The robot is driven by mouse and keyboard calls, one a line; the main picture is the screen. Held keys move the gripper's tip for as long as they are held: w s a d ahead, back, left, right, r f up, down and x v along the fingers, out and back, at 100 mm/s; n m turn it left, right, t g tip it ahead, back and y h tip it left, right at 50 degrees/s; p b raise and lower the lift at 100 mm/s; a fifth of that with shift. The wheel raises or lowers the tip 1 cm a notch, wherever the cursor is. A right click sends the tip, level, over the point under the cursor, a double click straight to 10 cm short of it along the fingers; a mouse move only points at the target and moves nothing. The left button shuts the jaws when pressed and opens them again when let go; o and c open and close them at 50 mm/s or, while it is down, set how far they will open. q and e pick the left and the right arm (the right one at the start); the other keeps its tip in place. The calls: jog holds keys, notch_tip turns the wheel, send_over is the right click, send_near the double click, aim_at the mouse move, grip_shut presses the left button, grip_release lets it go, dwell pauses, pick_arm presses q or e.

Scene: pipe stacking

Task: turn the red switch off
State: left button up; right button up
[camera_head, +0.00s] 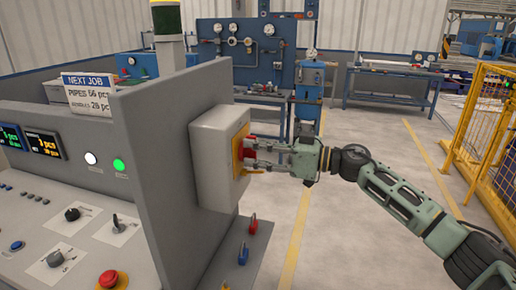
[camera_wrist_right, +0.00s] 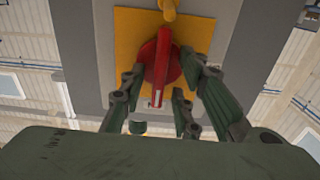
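The red switch (camera_head: 247,151) sits on a yellow plate (camera_head: 237,158) on the side of a grey box (camera_head: 215,165). My right gripper (camera_head: 252,156) reaches it from the right. In the right wrist view, the red rotary handle (camera_wrist_right: 161,62) stands lengthwise on the yellow plate (camera_wrist_right: 128,35). The fingers of my right gripper (camera_wrist_right: 160,88) are spread on either side of the handle, with gaps visible. Whether a finger touches the red disc behind the handle I cannot tell. My left gripper is not in view.
The grey box is mounted on a control console (camera_head: 165,130) with knobs, lamps and a red button (camera_head: 110,280). A red lever (camera_head: 253,223) and a blue lever (camera_head: 243,253) stand below the box. A yellow fence (camera_head: 485,140) is at right. The floor between is clear.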

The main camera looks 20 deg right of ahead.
jog(key=shift+w, duration=0.1)
jog(key=c, duration=0.4)
grip_shut()
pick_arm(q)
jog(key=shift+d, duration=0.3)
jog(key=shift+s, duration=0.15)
